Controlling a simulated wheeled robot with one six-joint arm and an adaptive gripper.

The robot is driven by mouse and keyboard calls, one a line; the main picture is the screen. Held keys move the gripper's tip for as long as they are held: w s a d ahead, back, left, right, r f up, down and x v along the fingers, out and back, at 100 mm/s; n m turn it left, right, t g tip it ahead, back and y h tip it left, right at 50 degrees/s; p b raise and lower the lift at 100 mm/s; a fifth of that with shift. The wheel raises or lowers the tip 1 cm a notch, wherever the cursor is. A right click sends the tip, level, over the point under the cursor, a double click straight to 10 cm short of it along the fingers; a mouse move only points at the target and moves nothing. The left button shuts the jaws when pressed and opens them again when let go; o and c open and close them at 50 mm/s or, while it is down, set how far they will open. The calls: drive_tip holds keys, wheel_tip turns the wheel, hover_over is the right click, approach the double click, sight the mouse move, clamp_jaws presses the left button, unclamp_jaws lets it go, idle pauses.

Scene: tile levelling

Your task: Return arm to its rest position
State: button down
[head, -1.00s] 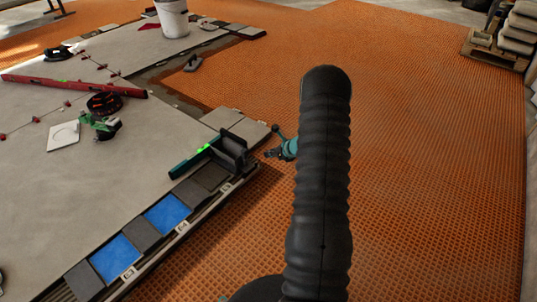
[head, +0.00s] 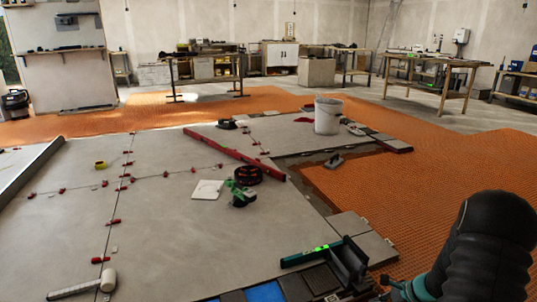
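My arm's black ribbed sleeve (head: 490,245) fills the lower right corner of the head view.
Grey tiles (head: 150,220) cover the left and middle, with a red bar (head: 235,153), a white mallet (head: 85,288), a green-black tool (head: 240,194) and red clips on them. A white bucket (head: 327,116) stands farther back. Orange matting (head: 400,190) is mostly clear. Workbenches line the far wall.

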drive_tip(key=s+a+r+n+h+p, duration=0.2)
drive_tip(key=s+a+r+n, duration=0.4)
drive_tip(key=r, duration=0.7)
drive_tip(key=s+a+r+n+h+p, duration=0.2)
drive_tip(key=s+a+r+n, duration=0.4)
drive_tip(key=s+r, duration=0.5)
drive_tip(key=s+a+r+n+t+h+p, duration=0.1)
drive_tip(key=s+a+r+n, duration=0.5)
drive_tip(key=r, duration=1)
drive_tip(key=s+n+h+p, duration=0.1)
drive_tip(key=s+n+p, duration=0.1)
drive_tip(key=shift+s+a+r+n, duration=0.15)
drive_tip(key=shift+s+r+n, duration=0.1)
drive_tip(key=shift+s+n, duration=0.05)
